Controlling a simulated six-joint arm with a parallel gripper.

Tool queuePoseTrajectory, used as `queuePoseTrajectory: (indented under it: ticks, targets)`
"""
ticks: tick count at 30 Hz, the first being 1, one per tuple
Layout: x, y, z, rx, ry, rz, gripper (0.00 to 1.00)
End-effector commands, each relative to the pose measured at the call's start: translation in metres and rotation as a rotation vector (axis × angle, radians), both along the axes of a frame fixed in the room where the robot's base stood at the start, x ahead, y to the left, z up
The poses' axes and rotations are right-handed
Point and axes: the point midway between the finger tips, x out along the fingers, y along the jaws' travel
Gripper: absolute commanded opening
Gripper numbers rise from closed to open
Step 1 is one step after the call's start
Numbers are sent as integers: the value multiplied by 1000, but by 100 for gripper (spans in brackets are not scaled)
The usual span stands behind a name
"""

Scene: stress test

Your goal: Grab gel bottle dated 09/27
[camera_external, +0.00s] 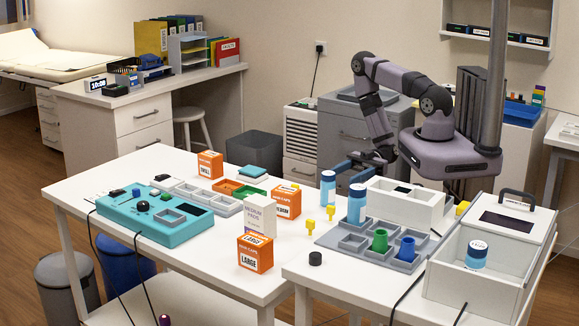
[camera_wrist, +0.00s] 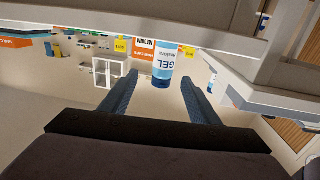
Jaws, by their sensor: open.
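A second bottle (camera_wrist: 213,84) shows to the right of the right finger. No date is readable on either bottle.
A grey compartment tray (camera_external: 335,238) holds a green and a blue cup. A white open box (camera_external: 405,205) stands behind it. A white bin (camera_external: 450,276) at right holds a blue-banded jar (camera_external: 477,253). Orange boxes (camera_external: 287,201) and yellow pieces (camera_external: 309,225) stand to the left.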

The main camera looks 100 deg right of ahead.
Motion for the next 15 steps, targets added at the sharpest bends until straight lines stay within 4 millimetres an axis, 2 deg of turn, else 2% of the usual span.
queuePoseTrajectory:
  ticks: [15]
  targets:
    - [16, 14, 0, -1, 3, 3, 56]
